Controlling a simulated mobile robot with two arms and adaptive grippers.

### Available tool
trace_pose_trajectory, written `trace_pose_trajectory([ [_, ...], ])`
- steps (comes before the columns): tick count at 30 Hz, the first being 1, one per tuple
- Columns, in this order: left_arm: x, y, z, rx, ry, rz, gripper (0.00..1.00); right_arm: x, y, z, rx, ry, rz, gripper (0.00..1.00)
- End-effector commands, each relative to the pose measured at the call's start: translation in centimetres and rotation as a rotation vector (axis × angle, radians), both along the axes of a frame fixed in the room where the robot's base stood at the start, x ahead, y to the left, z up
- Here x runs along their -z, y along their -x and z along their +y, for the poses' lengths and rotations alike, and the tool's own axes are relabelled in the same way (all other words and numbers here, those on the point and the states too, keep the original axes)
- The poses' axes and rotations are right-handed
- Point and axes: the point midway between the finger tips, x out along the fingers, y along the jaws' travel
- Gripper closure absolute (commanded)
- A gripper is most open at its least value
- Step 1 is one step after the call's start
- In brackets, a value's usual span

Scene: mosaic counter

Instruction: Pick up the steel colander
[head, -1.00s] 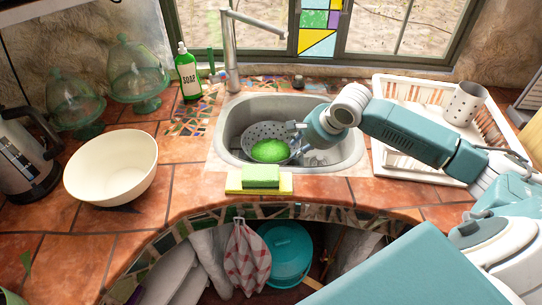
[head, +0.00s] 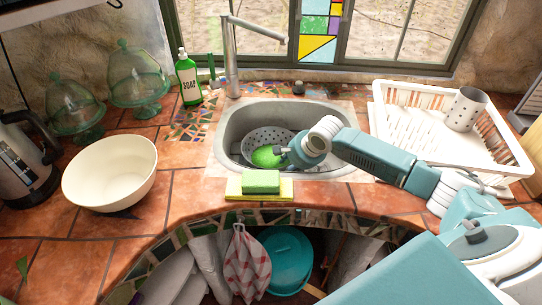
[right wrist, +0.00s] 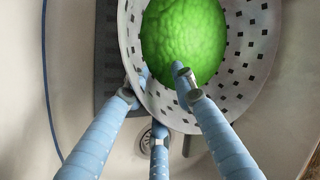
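The steel colander (head: 262,136), grey with dark holes, sits in the sink (head: 236,125) with a bright green bumpy round item (head: 268,157) in it. In the right wrist view the colander (right wrist: 250,60) fills the upper right, with the green item (right wrist: 182,40) inside. My right gripper (head: 284,152) is at the colander's near right side. My left gripper is not in view.
A faucet (head: 231,60) stands behind the sink. A yellow-green sponge (head: 261,182) lies at the sink's front edge. A white dish rack (head: 400,135) with a utensil cup (head: 466,109) is right. A cream bowl (head: 110,172) and soap bottle (head: 188,79) are left.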

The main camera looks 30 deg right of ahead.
Motion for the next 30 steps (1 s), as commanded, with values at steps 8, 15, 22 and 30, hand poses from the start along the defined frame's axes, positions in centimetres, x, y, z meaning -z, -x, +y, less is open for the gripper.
trace_pose_trajectory([
  [8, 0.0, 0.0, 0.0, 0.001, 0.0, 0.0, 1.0, 0.1, -0.1, 0.0, 0.0, 0.0, -0.001, 0.83],
  [15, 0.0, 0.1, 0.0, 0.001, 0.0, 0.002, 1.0, 0.0, -0.1, 0.0, 0.001, 0.0, -0.001, 1.0],
  [22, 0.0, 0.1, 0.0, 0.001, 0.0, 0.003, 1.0, -0.2, -0.2, 0.0, 0.001, 0.0, -0.006, 1.0],
  [30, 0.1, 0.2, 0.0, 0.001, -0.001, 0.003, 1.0, -1.3, -0.3, 0.0, 0.0, 0.0, -0.007, 1.0],
])
